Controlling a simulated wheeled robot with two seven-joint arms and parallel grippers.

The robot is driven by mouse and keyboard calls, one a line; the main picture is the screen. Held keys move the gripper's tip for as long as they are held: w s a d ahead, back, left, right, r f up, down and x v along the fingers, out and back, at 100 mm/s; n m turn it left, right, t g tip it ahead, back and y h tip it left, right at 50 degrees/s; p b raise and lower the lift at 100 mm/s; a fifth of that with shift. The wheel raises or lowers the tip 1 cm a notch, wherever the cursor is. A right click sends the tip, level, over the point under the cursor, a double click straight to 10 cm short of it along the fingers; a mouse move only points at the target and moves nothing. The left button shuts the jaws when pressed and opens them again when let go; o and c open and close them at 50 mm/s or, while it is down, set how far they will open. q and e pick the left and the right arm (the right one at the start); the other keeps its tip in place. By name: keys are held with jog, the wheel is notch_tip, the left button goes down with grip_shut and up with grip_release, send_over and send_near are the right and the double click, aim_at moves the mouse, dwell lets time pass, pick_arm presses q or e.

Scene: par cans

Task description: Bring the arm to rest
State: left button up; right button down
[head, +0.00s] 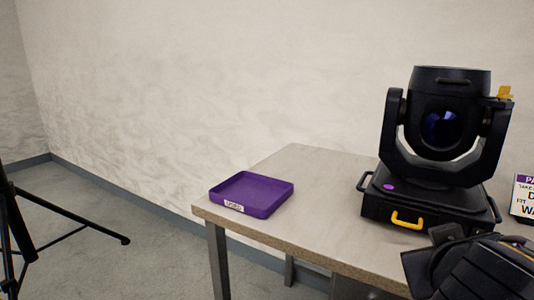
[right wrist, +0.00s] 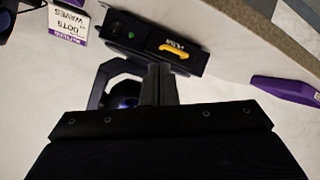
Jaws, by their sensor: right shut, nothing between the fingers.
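My right gripper (right wrist: 159,70) shows in the right wrist view with its two dark fingers together and nothing between them. Beyond the fingertips in that view is a black moving-head light (right wrist: 180,48), seen upside down; the fingers hide part of it. The same light (head: 437,125) stands upright on the table in the head view. A dark ribbed shape cuts into the lower right corner of the head view; I cannot tell which part it is. My left gripper is in neither view.
A purple tray (head: 252,194) with a white label sits empty at the table's left end; it also shows in the right wrist view (right wrist: 286,88). The table top (head: 310,214) is clear between tray and light. A sign (head: 523,196) stands right of the light. A tripod (head: 14,225) stands left.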

jog(key=s+a+f+m+g+y, duration=0.1)
jog(key=s+f+g+y, duration=0.15)
jog(key=f, duration=0.55)
jog(key=s+a+f+g+y, duration=0.15)
jog(key=s+f+y, duration=0.25)
jog(key=f, duration=0.4)
jog(key=s+a+f+m+g+y, duration=0.1)
jog(key=s+f+y, duration=0.25)
jog(key=f, duration=0.45)
notch_tip(320, 180, up, 33)
jog(key=p, duration=3.3)
jog(key=shift+a+f+n, duration=0.15)
jog(key=shift+a+n, duration=0.05)
jog(key=shift+n, duration=0.1)
jog(key=shift+w, duration=0.1)
